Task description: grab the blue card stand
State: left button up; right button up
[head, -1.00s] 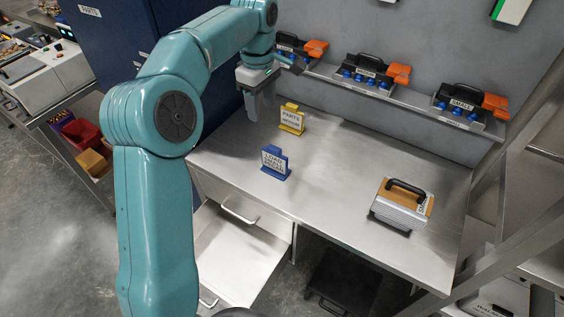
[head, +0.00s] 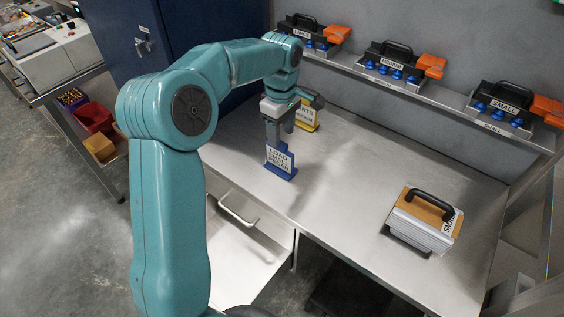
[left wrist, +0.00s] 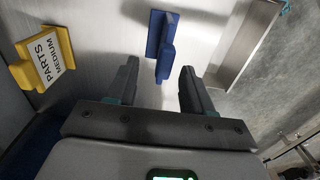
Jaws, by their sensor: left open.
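The blue card stand (head: 281,162) stands upright on the metal table, with a white card that reads LOAD and, less clearly, SMALL. My left gripper (head: 275,138) is just above and behind it in the head view, pointing down. In the left wrist view the blue stand (left wrist: 163,45) shows from above, beyond the fingertips and roughly between their lines. The left gripper (left wrist: 158,75) is open and empty, with the stand outside its jaws. My right gripper is not in view.
A yellow PARTS MEDIUM stand (head: 308,117) is close behind the gripper. A clamshell tray (head: 424,220) with a black handle sits at the right of the table (head: 350,180). Several trays with orange parts line the back shelf (head: 440,100). The table's middle is clear.

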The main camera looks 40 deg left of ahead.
aim_at(280, 151)
pick_arm(q)
jog(key=shift+f, duration=0.65)
jog(key=shift+s+d+f, duration=0.15)
jog(key=shift+s+f, duration=0.1)
jog(key=shift+s, duration=0.25)
jog(key=f, duration=0.5)
jog(key=shift+w+a+p, duration=0.2)
jog(key=shift+w+p, duration=0.05)
jog(key=shift+p, duration=0.05)
jog(key=shift+s+d+r, duration=0.1)
jog(key=shift+s+r, duration=0.05)
jog(key=shift+s, duration=0.05)
jog(key=shift+w, duration=0.15)
jog(key=c, duration=0.6)
grip_shut()
